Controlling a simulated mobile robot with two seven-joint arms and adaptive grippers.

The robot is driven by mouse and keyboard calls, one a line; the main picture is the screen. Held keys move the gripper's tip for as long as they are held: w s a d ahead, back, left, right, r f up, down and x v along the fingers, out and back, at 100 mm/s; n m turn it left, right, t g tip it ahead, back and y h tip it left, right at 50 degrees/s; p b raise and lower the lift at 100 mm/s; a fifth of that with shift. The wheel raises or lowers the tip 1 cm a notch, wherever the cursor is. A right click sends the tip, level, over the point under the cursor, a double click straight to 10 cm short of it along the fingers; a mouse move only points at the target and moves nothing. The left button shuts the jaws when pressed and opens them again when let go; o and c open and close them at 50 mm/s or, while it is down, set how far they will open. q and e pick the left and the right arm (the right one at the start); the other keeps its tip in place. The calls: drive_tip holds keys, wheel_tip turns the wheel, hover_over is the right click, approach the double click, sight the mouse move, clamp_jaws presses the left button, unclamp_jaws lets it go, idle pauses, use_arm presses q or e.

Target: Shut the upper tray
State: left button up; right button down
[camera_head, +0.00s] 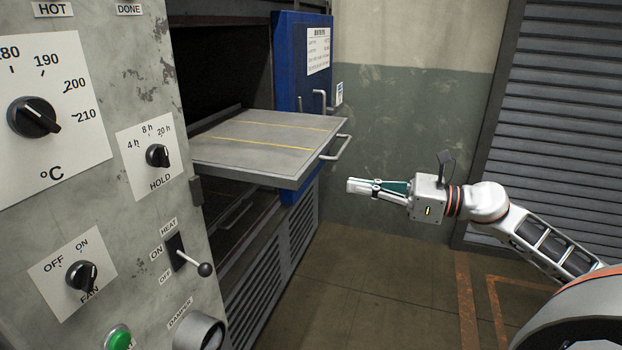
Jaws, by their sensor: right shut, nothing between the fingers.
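The upper tray (250,143) is a flat grey metal shelf with yellow lines, pulled well out of the dark oven opening. A metal bar handle (336,148) is on its right-hand front edge. My right gripper (352,187) is shut and empty. In the picture it is just below and to the right of the handle, with a gap between them. Its fingers point left. My left gripper is not in view. A dark space with another tray-like surface (235,207) shows below the upper tray, mostly in shadow.
A blue oven door (290,75) with a handle stands behind the tray. A grey control panel (100,185) with knobs, a lever (203,268) and a green button (118,338) fills the left. The floor (350,300) below my right arm is clear. A slatted shutter (560,120) is at right.

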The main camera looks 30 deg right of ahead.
drive_tip(key=p, duration=0.1)
approach(301, 177)
drive_tip(key=x, duration=0.4)
drive_tip(key=shift+p+x, duration=0.6)
drive_tip(key=shift+x, duration=0.8)
